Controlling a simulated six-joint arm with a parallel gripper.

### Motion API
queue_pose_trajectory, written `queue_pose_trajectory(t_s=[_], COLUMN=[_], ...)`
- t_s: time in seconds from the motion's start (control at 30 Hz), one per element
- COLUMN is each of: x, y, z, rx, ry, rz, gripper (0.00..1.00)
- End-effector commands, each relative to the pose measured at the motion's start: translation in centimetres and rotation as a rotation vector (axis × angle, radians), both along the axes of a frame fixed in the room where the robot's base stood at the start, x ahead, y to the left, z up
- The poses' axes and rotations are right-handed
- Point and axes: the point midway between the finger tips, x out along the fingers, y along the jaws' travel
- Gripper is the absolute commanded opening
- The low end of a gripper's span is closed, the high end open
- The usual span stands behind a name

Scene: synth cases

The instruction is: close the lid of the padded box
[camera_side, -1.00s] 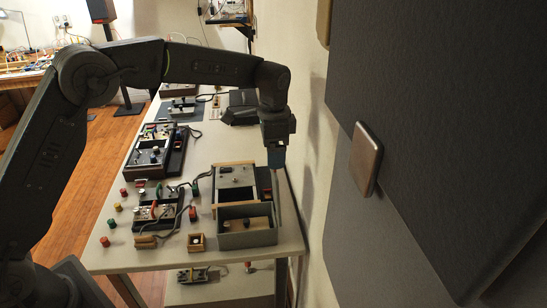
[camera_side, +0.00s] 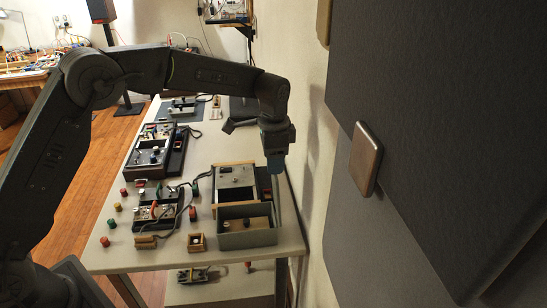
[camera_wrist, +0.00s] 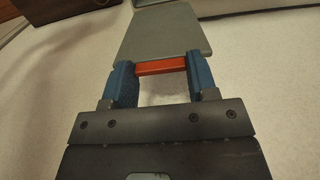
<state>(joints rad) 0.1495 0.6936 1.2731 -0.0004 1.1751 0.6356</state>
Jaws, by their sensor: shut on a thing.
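The padded box (camera_side: 247,238) is a grey-green open box at the near right end of the table in the side view. Its lid (camera_side: 279,205) stands up at the box's right side, seen almost edge-on. In the wrist view the lid is a flat grey panel (camera_wrist: 165,32) with an orange-red strip (camera_wrist: 161,67) along its near edge. My gripper (camera_wrist: 161,78) has its blue fingers on both ends of that strip and is shut on it. In the side view my gripper (camera_side: 276,163) is above the box, at the lid's top edge.
A wood-sided device (camera_side: 236,179) sits right behind the box. A small wooden box (camera_side: 197,242) and several coloured knobs and switch panels (camera_side: 158,207) lie to its left. The wall (camera_side: 312,190) is close on the right.

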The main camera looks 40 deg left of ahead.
Motion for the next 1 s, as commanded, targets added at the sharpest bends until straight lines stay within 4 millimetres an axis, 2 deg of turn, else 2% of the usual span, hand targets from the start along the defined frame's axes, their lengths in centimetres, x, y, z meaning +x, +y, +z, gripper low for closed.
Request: queue_pose_trajectory(t_s=[0.03,0.27,0.63,1.0], x=[0.0,0.0,-0.7,-3.8], y=[0.0,0.0,0.8,3.9], z=[0.0,0.1,0.1,-0.8], rx=[0.000,0.000,-0.037,-0.192], ry=[-0.001,-0.001,-0.040,-0.193], rz=[0.000,0.000,0.002,0.007], gripper=[0.32,0.10,0.10,0.10])
